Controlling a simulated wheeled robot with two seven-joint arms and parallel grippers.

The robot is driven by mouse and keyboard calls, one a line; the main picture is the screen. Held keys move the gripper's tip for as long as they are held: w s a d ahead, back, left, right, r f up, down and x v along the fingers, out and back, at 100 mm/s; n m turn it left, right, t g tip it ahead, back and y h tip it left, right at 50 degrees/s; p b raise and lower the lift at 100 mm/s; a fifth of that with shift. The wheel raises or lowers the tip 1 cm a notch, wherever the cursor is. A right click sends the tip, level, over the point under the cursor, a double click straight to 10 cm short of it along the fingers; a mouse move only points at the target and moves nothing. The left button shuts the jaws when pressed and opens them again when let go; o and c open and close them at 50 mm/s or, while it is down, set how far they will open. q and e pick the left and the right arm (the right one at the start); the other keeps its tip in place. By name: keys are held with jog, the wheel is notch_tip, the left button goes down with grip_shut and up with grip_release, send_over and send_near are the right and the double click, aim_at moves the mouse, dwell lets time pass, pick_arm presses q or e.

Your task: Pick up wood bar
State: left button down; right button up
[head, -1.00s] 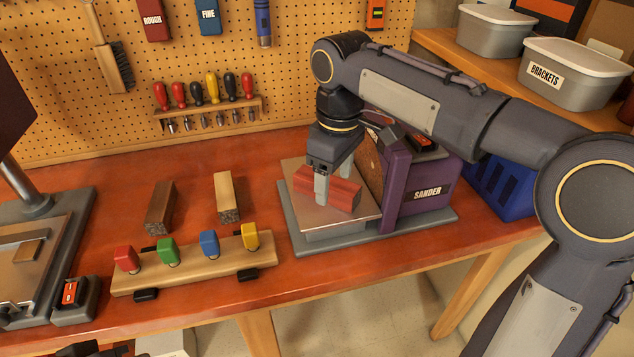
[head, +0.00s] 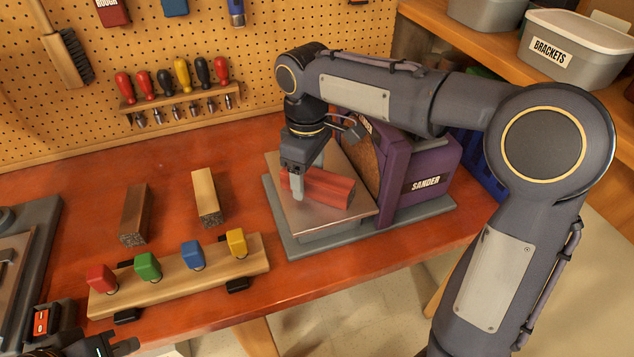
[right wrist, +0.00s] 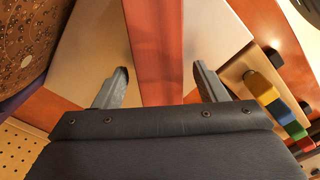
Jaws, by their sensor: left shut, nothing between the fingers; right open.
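A reddish wood bar (head: 328,190) lies on the flat metal table (head: 355,212) of the purple sander. My right gripper (head: 299,187) points down at the bar's left end, its fingers apart. In the right wrist view, the red bar (right wrist: 158,45) runs between the two open fingers of the gripper (right wrist: 162,86), with a gap on each side. A dark brown wood bar (head: 134,213) and a light tan wood bar (head: 206,195) lie on the red bench. My left gripper (head: 122,344) is shut and empty at the bottom left edge, partly cut off.
A wooden rail (head: 180,287) with red, green, blue and yellow blocks stands at the bench's front edge. The sander (head: 410,180) rises right of the bar. A screwdriver rack (head: 180,103) hangs on the pegboard. Bench between the bars and the sander is clear.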

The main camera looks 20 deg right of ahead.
jog(key=shift+f, duration=0.55)
jog(key=c, duration=1.3)
jog(key=shift+o, duration=0.2)
jog(key=shift+r, duration=0.1)
